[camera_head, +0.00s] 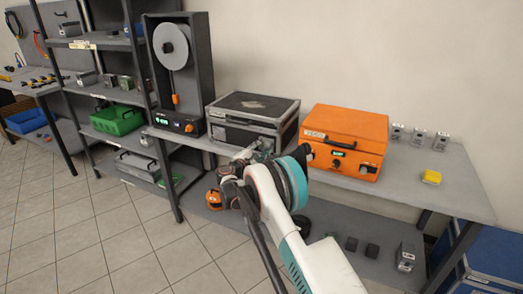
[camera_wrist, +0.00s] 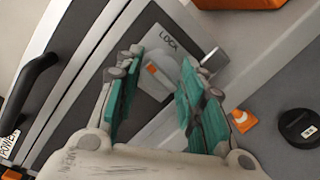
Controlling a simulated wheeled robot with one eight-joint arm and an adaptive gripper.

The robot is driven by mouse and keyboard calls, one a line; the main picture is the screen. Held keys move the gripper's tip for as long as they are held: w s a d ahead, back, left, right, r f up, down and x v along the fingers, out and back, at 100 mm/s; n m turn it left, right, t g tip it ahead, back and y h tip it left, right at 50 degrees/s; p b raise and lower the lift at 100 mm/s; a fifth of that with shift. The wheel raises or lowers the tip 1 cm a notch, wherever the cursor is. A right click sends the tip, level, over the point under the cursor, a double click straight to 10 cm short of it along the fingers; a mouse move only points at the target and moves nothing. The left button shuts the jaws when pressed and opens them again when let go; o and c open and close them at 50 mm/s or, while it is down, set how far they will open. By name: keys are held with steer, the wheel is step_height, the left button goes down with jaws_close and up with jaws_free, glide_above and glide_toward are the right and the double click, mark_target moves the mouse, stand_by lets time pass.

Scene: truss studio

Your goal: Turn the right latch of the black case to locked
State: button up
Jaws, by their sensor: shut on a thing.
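The black case (camera_head: 254,104) with grey edges stands closed on the grey bench in the head view. In the wrist view its dark front (camera_wrist: 82,85) runs diagonally, with a black handle (camera_wrist: 33,83) at left. The right latch (camera_wrist: 160,76) is a grey piece with an orange mark, beside a printed LOCK label (camera_wrist: 168,42). My gripper (camera_wrist: 155,100) is shut on this latch, one teal pad on each side. The pads hide part of the latch, so its exact angle is hard to tell. In the head view my gripper (camera_head: 262,149) is at the case's front and hides the latch.
An orange case (camera_head: 346,124) stands just right of the black case. A spool machine (camera_head: 180,75) stands to its left. Small grey blocks and a yellow block (camera_head: 431,177) lie at the bench's right. A lower shelf holds several dark items.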

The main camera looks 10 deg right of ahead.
steer(key=m, duration=0.4)
steer(key=shift+r+y, duration=0.1)
steer(key=shift+y, duration=0.2)
steer(key=m, duration=0.4)
steer(key=shift+d+y, duration=0.1)
steer(key=shift+y, duration=0.3)
steer(key=m, duration=0.4)
steer(key=shift+s+y+p, duration=0.1)
steer(key=shift+y+p, duration=0.2)
steer(key=shift+p, duration=0.05)
steer(key=shift+d+m+y, duration=0.1)
steer(key=shift+m+y, duration=0.3)
steer(key=shift+m, duration=1.3)
steer(key=o, duration=1.1)
steer(key=v, duration=1.2)
steer(key=shift+s, duration=0.1)
